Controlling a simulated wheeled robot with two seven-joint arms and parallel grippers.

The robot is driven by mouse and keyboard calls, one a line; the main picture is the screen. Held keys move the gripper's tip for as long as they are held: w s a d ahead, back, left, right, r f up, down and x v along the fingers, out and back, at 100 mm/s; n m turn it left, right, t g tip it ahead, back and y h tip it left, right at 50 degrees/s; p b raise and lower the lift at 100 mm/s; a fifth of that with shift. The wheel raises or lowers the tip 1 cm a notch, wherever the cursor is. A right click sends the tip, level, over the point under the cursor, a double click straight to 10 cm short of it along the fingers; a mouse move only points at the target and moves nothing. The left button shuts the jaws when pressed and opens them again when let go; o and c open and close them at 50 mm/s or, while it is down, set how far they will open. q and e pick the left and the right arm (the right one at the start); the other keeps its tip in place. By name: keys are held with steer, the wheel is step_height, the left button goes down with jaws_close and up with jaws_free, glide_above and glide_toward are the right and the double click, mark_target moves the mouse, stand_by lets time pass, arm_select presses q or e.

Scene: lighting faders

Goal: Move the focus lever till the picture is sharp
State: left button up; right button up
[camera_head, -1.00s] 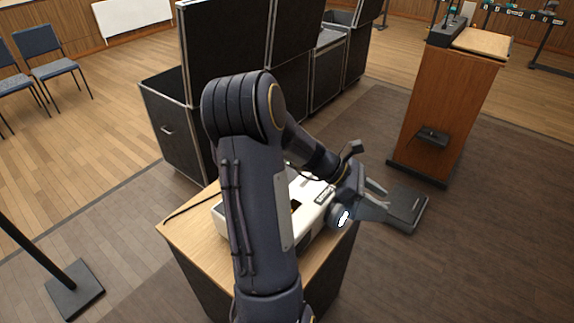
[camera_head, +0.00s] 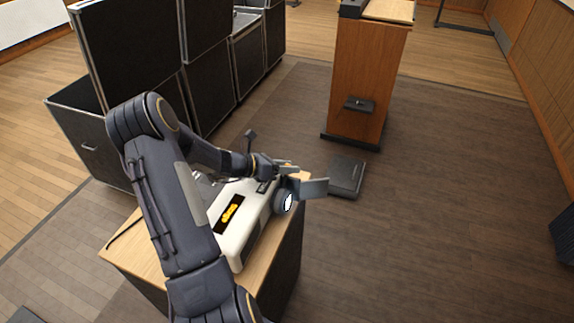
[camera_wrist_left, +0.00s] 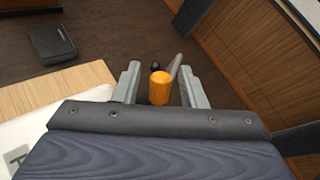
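A white projector (camera_head: 238,243) with a black panel and orange markings sits on a wooden-topped stand. Its round lens (camera_head: 283,204) faces right. The focus lever shows in the left wrist view as an orange knob (camera_wrist_left: 160,90) between the two grey fingers; I see a gap on both sides. My left gripper (camera_head: 300,178) is open, close above the lens; it also shows in the left wrist view (camera_wrist_left: 160,72). The lever is not clear in the head view. The projected picture is not in view. My right gripper is not in view.
Black cases (camera_head: 210,95) stand behind the stand on the left. A wooden lectern (camera_head: 367,75) stands beyond. A dark flat box (camera_head: 346,176) lies on the floor right of the stand. The floor (camera_head: 440,200) further right is clear.

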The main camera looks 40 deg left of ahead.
arm_select(q)
steer(key=shift+w, duration=0.1)
jaws_close()
steer(key=b, duration=0.2)
steer(key=s+m+t+b, duration=0.1)
steer(key=b, duration=0.1)
steer(key=shift+s+d, duration=0.25)
steer(key=shift+s+d+r+m+t+b, duration=0.15)
steer(key=shift+s+r+m+t+b, duration=0.2)
steer(key=shift+b, duration=0.25)
steer(key=shift+r, duration=0.15)
jaws_free()
steer(key=b+v, duration=0.1)
steer(key=v, duration=0.6)
steer(key=shift+s+a, duration=0.2)
steer(key=shift+s, duration=0.15)
